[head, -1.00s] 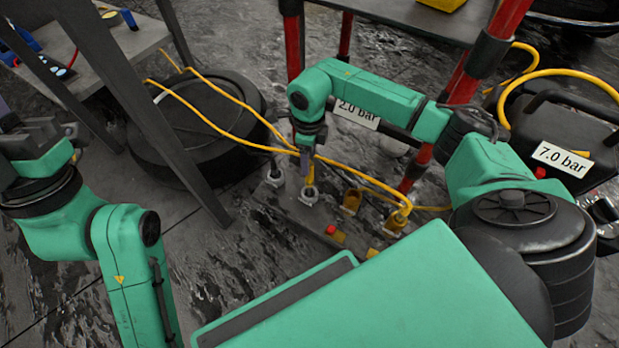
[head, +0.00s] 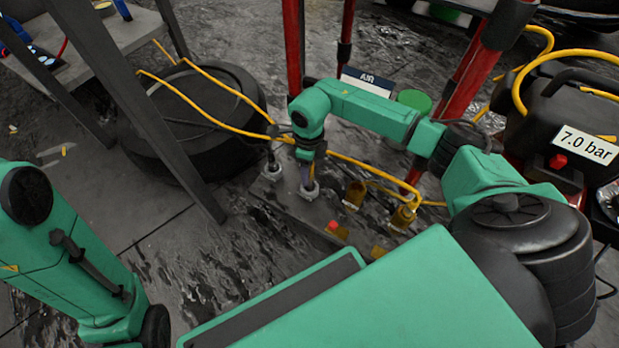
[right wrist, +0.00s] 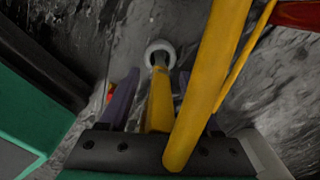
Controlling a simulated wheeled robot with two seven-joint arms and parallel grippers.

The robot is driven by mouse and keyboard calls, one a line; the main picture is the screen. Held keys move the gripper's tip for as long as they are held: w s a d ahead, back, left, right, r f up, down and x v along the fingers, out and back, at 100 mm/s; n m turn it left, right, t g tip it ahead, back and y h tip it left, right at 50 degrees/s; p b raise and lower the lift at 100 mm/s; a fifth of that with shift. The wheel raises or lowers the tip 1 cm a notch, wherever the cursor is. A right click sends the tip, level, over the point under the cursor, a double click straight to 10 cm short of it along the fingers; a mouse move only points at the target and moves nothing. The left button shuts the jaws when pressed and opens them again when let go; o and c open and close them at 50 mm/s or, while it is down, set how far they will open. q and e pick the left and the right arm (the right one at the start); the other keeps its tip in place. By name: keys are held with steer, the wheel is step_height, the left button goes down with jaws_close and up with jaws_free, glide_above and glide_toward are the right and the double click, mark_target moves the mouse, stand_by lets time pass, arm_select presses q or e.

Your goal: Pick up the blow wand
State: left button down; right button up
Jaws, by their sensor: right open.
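The blow wand (right wrist: 159,98) is a yellow stick with a dark tip, upright in a pale ring-shaped socket (right wrist: 160,50) in the right wrist view. My right gripper (right wrist: 156,88) has its purple fingers open, one on each side of the wand. Whether either finger touches it I cannot tell. In the head view the right gripper (head: 307,177) points down at the pale socket (head: 309,190) and hides most of the wand. A yellow hose (right wrist: 212,85) passes close in front of the wrist camera. My left gripper is out of view; only its arm shows.
A dark tool stands in a neighbouring socket (head: 272,173) to the left. Two amber fittings (head: 354,194) (head: 403,215) stand to the right. Red posts (head: 293,45), a dark table leg (head: 140,110), a black tire (head: 190,120) and a black compressor (head: 565,115) surround the spot.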

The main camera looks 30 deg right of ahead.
steer(key=shift+r, duration=0.15)
steer(key=shift+c, duration=0.6)
jaws_close()
